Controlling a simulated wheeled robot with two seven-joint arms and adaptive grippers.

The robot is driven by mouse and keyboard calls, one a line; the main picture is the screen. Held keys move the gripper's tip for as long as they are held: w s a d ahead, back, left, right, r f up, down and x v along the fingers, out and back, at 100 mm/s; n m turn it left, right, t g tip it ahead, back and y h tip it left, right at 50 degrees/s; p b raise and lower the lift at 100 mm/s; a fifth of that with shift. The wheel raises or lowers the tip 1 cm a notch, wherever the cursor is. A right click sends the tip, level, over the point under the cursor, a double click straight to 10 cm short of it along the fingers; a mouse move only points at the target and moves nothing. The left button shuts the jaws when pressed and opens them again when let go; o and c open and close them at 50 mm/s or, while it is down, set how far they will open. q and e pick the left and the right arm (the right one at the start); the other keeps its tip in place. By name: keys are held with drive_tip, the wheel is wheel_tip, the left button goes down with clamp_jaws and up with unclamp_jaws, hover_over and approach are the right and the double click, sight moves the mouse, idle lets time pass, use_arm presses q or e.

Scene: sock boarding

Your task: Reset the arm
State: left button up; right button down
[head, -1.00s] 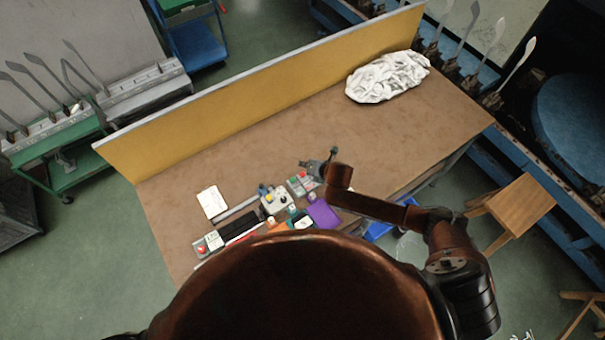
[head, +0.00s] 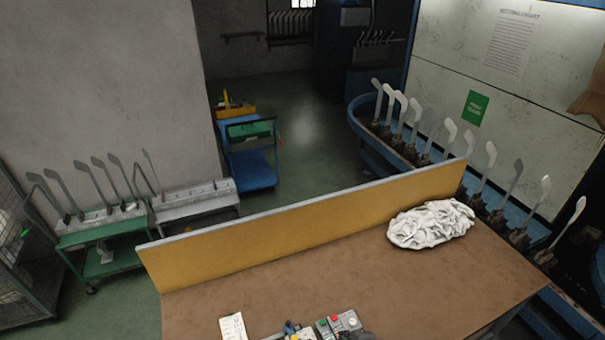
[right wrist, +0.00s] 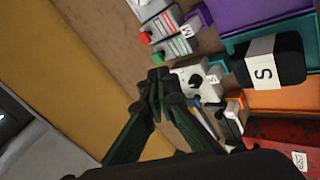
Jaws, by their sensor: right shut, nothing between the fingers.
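My right gripper (right wrist: 158,78) is shut and empty in the right wrist view. Its dark fingers meet above the work table, near a white control box (right wrist: 195,75) and a grey box with red and green buttons (right wrist: 165,30). In the head view only a dark tip of my right gripper (head: 362,336) shows at the bottom edge, beside the button box (head: 338,323). The rest of my right arm is out of that view. My left gripper is in neither view.
The brown table (head: 390,285) is mostly bare, with a yellow back panel (head: 310,232) and a white cloth heap (head: 430,224) at the right. Purple (right wrist: 255,12) and orange (right wrist: 285,98) bins and a black block marked S (right wrist: 268,65) lie close to the gripper.

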drive_tip(key=s+d+r+m+g+h, duration=0.2)
drive_tip(key=s+d+m, duration=0.85)
drive_tip(key=s, duration=0.25)
drive_tip(key=s+d+r+m+g+h, duration=0.2)
drive_tip(key=s+d+m, duration=0.7)
drive_tip(key=s+d, duration=0.25)
wheel_tip(320, 180, down, 36)
drive_tip(key=a+n+b, duration=0.1)
drive_tip(key=a+b, duration=0.1)
drive_tip(key=b, duration=0.7)
drive_tip(key=s+f+g+b, duration=0.1)
drive_tip(key=s+f+b, duration=0.3)
drive_tip(key=s+f, duration=0.6)
drive_tip(key=s+f+g+b, duration=0.1)
drive_tip(key=s+f+b, duration=0.3)
drive_tip(key=s+f, duration=0.7)
wheel_tip(320, 180, down, 9)
drive_tip(key=shift+s+a+r+n+y+b, duration=0.2)
drive_tip(key=shift+s+n+y+b, duration=0.1)
drive_tip(key=shift+n, duration=0.15)
